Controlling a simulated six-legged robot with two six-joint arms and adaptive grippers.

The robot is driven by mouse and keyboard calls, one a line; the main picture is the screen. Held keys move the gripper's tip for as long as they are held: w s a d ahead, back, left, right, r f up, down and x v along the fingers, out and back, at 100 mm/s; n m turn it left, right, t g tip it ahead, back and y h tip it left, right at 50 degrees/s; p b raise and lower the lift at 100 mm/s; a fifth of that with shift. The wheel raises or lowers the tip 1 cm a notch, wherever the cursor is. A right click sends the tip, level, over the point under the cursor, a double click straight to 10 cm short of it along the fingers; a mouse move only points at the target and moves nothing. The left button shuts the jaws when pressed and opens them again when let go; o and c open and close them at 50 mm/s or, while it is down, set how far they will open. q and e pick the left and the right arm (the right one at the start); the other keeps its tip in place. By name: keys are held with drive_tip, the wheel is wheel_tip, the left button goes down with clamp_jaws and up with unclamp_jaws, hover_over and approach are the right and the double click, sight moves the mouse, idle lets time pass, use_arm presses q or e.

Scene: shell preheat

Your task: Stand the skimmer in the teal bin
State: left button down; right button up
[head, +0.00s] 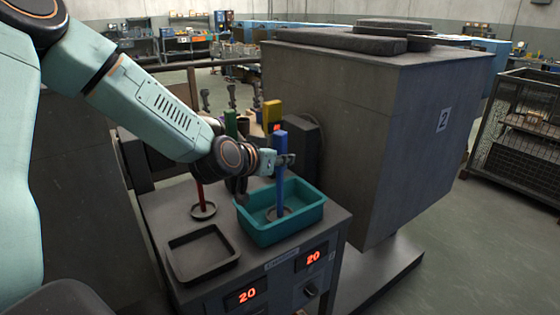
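A long tool with a blue handle (281,150) and a round disc at its lower end, which looks like the skimmer, is upright with its lower end inside the teal bin (268,233). Whether the disc touches the bin floor is hard to tell. My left gripper (285,161) is at the upper part of the blue handle, with dark fingers on it, and looks shut on it. The arm reaches in from the left. My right gripper is not in view.
A red-handled tool (199,190) with a round disc stands left of the bin. A shallow dark tray (203,253) lies in front of it. Green (231,124) and yellow (272,113) handles stand behind. A large grey block (375,130) rises close on the right.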

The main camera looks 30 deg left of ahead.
use_arm(q)
drive_tip(key=shift+w+d, duration=0.1)
drive_tip(key=shift+w, duration=0.2)
drive_tip(key=c, duration=1.2)
unclamp_jaws()
drive_tip(key=shift+s, duration=0.3)
drive_tip(key=shift+o, duration=0.5)
drive_tip(key=shift+w+f, duration=0.1)
drive_tip(key=shift+w, duration=0.15)
